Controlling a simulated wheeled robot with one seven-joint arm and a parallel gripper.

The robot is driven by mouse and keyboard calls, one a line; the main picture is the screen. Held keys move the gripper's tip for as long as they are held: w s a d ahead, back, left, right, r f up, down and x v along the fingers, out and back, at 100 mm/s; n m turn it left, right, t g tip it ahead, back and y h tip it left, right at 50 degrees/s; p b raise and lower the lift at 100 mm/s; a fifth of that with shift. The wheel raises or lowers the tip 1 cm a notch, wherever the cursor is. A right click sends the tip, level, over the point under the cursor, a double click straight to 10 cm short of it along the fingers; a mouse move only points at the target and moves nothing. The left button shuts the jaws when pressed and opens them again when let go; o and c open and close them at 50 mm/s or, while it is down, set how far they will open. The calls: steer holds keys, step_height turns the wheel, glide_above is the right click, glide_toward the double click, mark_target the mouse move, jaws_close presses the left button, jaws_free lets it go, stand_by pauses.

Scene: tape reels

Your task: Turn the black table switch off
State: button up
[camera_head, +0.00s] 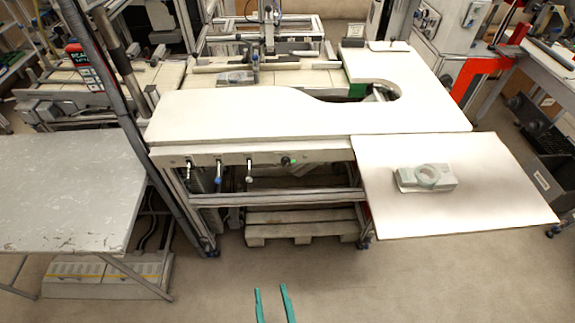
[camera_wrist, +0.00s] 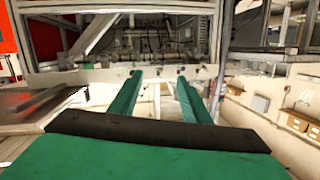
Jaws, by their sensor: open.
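The white table (camera_head: 230,115) has a front panel with a row of small controls. At the right of this row is a black switch (camera_head: 286,161) with a green spot beside it. Its exact setting is too small to read. My gripper (camera_head: 271,287) shows at the bottom of the head view as two green fingers, apart and empty. It is low in front of the table and well away from the switch. In the wrist view my gripper (camera_wrist: 158,75) has its two fingers spread with nothing between them. I cannot clearly pick out the switch there.
Several lever handles, one blue-tipped (camera_head: 219,171), sit left of the switch. A white side panel (camera_head: 470,205) juts out at right, bearing a pale device with a ring (camera_head: 428,176). A grey table (camera_head: 65,190) stands at left. A wooden pallet (camera_head: 300,228) lies under the table. The front floor is clear.

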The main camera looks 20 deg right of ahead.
steer(key=w+d+m+h, duration=0.25)
steer(key=w+d, duration=0.25)
steer(key=w, duration=0.7)
steer(key=m+t+h, duration=0.1)
steer(key=m, duration=0.4)
glide_toward(287, 164)
steer(key=shift+n, duration=0.25)
steer(key=x, duration=0.8)
steer(key=shift+w+d+r, duration=0.1)
steer(key=shift+w, duration=0.2)
steer(key=shift+c, duration=0.6)
steer(key=c, duration=0.9)
